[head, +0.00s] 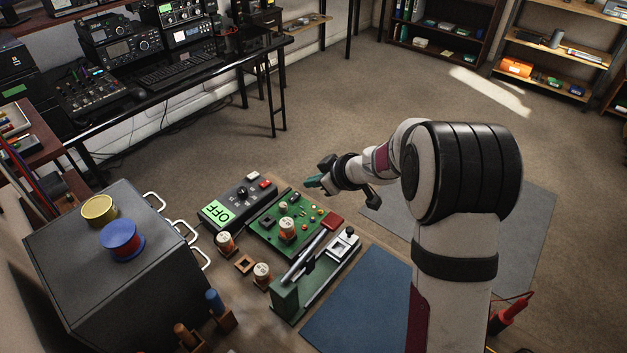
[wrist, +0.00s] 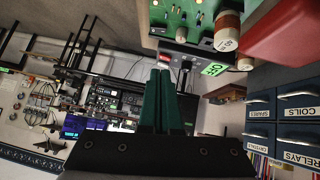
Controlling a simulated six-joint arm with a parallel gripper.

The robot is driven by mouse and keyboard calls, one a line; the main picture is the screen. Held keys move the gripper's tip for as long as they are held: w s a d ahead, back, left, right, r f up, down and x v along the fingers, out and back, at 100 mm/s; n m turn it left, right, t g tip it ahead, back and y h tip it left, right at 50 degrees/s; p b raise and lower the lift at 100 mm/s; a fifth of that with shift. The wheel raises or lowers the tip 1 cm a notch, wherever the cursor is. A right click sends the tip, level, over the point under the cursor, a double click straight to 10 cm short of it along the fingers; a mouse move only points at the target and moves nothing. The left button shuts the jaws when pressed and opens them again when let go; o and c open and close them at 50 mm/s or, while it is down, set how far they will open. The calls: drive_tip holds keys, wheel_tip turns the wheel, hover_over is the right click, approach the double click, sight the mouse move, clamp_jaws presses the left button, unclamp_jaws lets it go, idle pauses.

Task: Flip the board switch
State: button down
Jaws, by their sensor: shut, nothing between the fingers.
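A dark control box (head: 238,203) lies at the middle of the work area in the head view. It has a lit green panel reading OFF (head: 216,212), black knobs, a small white piece and a small red piece (head: 265,184). Beside it lies a green circuit board (head: 284,226) with small parts and a numbered cylinder (head: 287,228). The OFF panel also shows in the wrist view (wrist: 214,69). My gripper (head: 312,182) is above and beyond the board's far right side, touching nothing I can see. Its green fingers (wrist: 164,88) are together and empty. Which part is the board switch is unclear.
Numbered cylinders (head: 262,274) and a small square wooden socket (head: 244,264) lie in front. A grey cabinet (head: 95,270) carries yellow and blue spools. A blue mat (head: 355,310) is bare.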

drive_tip(key=shift+w+d+r, duration=0.25)
drive_tip(key=shift+w+d, duration=0.2)
drive_tip(key=shift+w, duration=0.1)
drive_tip(key=shift+f, duration=0.1)
hover_over(295, 197)
drive_tip(key=s+d, duration=0.1)
wheel_tip(295, 197, down, 7)
drive_tip(key=shift+s+r, duration=0.15)
drive_tip(key=f, duration=0.3)
drive_tip(key=shift+w+d+f, duration=0.1)
drive_tip(key=shift+w+f, duration=0.1)
drive_tip(key=shift+w, duration=0.1)
drive_tip(key=shift+f, duration=0.4)
